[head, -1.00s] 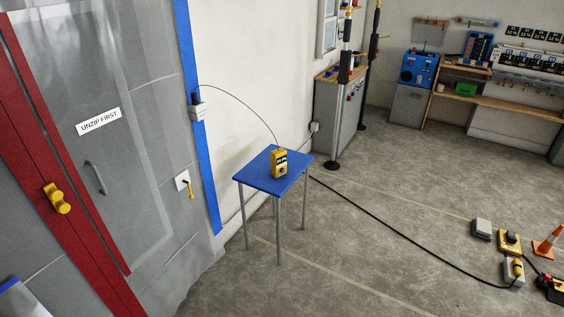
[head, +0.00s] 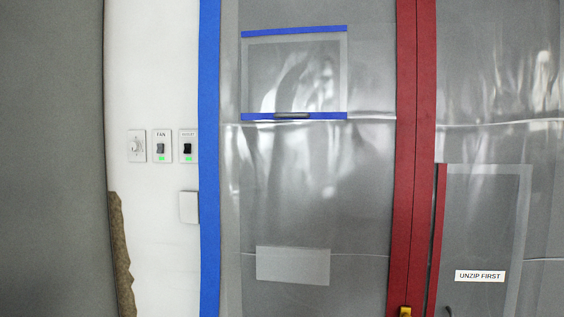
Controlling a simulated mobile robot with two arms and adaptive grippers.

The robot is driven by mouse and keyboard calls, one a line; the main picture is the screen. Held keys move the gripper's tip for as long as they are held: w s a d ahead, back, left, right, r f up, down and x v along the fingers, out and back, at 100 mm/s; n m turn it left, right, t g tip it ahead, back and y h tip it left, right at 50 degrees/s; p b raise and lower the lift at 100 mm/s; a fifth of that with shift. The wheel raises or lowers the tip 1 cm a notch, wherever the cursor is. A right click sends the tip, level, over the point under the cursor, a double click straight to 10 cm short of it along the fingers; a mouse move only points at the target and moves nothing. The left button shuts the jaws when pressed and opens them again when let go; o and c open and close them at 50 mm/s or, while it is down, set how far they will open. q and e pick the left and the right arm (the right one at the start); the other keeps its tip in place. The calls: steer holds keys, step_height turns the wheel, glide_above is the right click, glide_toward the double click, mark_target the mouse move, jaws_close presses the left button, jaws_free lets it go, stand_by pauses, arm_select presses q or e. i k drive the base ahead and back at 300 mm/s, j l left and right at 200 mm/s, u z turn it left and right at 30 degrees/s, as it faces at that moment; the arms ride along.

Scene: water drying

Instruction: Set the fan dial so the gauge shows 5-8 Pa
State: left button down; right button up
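The fan dial (head: 137,147) is a small round white knob on a white wall plate, left of centre in the head view. Beside it on the right is a switch labelled FAN (head: 160,147) with a green light below. The dial's setting is too small to read. The gauge is not in view now. Neither of my grippers shows in the head view.
A second switch (head: 187,147) with a green light is right of the fan switch. A white box (head: 189,207) is below it. Grey plastic sheeting with blue tape (head: 209,160) and red zipper strips (head: 414,150) fills the right. A dark grey surface (head: 50,160) fills the left.

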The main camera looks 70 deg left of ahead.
mark_target(135, 146)
steer(key=u, duration=2.95)
